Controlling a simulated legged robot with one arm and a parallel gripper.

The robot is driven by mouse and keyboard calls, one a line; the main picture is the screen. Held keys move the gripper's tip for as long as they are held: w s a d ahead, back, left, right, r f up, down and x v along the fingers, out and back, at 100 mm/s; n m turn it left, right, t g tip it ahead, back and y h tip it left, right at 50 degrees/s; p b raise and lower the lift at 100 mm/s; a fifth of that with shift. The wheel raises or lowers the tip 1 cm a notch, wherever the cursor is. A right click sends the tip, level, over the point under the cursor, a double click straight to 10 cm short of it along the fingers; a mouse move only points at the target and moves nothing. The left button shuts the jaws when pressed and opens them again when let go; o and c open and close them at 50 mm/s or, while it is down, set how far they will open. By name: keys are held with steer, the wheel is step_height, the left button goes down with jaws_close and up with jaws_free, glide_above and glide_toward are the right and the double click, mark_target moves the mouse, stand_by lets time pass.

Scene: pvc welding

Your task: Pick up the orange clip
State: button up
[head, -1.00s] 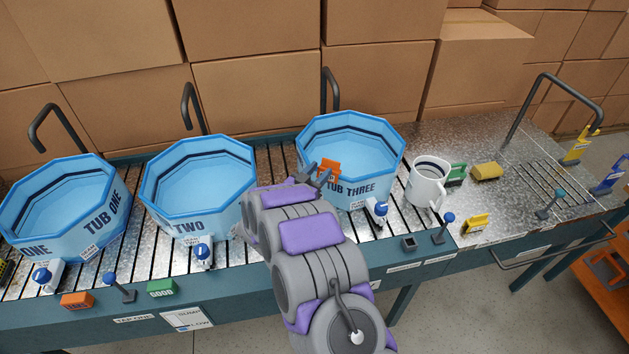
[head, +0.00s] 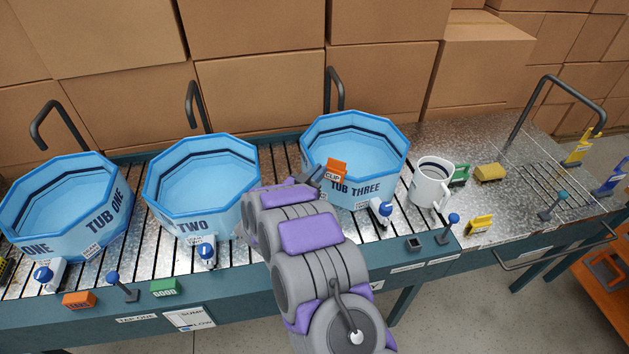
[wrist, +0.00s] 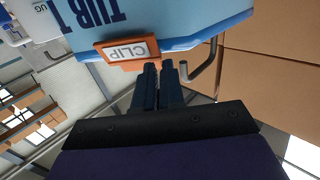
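The orange clip (head: 337,167), with a white "CLIP" label, sits at the rim of the blue octagonal tub three (head: 372,195). It also shows in the wrist view (wrist: 128,50), against the tub's blue wall. My gripper (head: 318,173) is just left of the clip in the head view. In the wrist view my gripper's fingers (wrist: 160,66) are close together, with only a thin gap between them. Their tips are at or very near one end of the clip.
Tub two (head: 200,205) and tub one (head: 75,215) stand to the left on the slatted bench. A white mug (head: 429,185) stands right of tub three. Blue-handled taps (head: 383,210) line the bench front. Cardboard boxes (head: 265,95) form a wall behind.

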steer(key=shift+o, duration=1.4)
steer(key=o, duration=0.5)
steer(key=shift+d, duration=0.4)
steer(key=shift+c, duration=0.2)
steer(key=o, duration=0.8)
steer(key=shift+a, duration=0.35)
steer(key=shift+c, duration=0.2)
steer(key=shift+o, duration=0.9)
steer(key=shift+d, duration=0.15)
